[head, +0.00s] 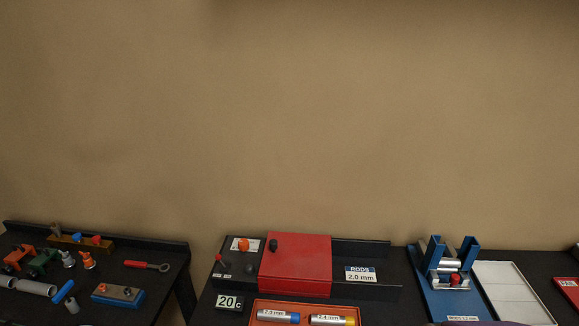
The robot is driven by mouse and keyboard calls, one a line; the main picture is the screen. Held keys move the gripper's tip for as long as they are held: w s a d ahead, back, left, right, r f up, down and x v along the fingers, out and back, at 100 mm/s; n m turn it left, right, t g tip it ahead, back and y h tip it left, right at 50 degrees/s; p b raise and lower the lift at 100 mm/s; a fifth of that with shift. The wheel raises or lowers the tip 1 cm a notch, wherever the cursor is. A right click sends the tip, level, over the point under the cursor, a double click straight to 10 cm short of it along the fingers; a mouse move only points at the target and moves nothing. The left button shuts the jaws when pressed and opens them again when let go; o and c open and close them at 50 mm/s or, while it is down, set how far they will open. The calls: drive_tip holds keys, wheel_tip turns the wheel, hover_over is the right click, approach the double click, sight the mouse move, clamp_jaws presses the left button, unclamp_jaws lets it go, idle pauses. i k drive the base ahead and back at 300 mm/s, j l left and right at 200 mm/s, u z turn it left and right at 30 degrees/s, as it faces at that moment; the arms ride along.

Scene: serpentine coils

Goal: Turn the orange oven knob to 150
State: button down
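The orange knob (243,245) sits on a pale label plate at the back left of the middle bench. It is left of a red box-like oven (297,265) with a dark knob (273,245) near its top left corner. A small display (229,302) in front of the oven reads 20 C. The scale marks around the orange knob are too small to read. My gripper is not in view.
A blue fixture (449,275) and white tray (515,292) are at right. Another bench with tools (150,265) stands left, across a gap.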

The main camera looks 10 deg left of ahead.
sight(244, 244)
drive_tip(key=i+j+z, duration=0.2)
drive_tip(key=i+j, duration=0.2)
drive_tip(key=j, duration=0.2)
drive_tip(key=i+j+z, duration=0.15)
drive_tip(key=j, duration=0.15)
drive_tip(key=i+j+z, duration=0.1)
drive_tip(key=j, duration=0.25)
drive_tip(key=i, duration=0.05)
